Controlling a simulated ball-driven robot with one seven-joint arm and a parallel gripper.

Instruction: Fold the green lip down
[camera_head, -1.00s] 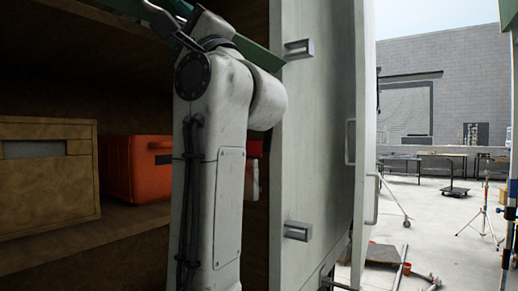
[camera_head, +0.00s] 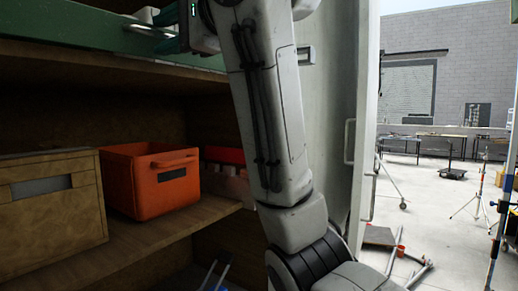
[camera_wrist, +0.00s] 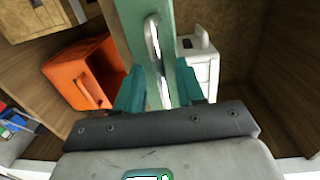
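The green lip (camera_head: 75,38) runs across the top left of the head view, along the front of the upper shelf. It bears a metal handle (camera_head: 140,27). In the wrist view the green lip (camera_wrist: 173,72) runs up through the middle, with its handle (camera_wrist: 154,42) on it. My gripper (camera_wrist: 160,72) has its two teal fingers apart, one to each side of the handle, with the lip between or behind them. I cannot tell whether they touch it. In the head view my gripper (camera_head: 184,32) is at the lip's right part, partly cut off by the top edge.
An orange crate (camera_head: 152,182) and a tan box (camera_head: 50,207) stand on the lower shelf (camera_head: 150,240). A red item (camera_head: 224,155) lies behind my arm. A pale door (camera_head: 335,110) with handles stands open to the right.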

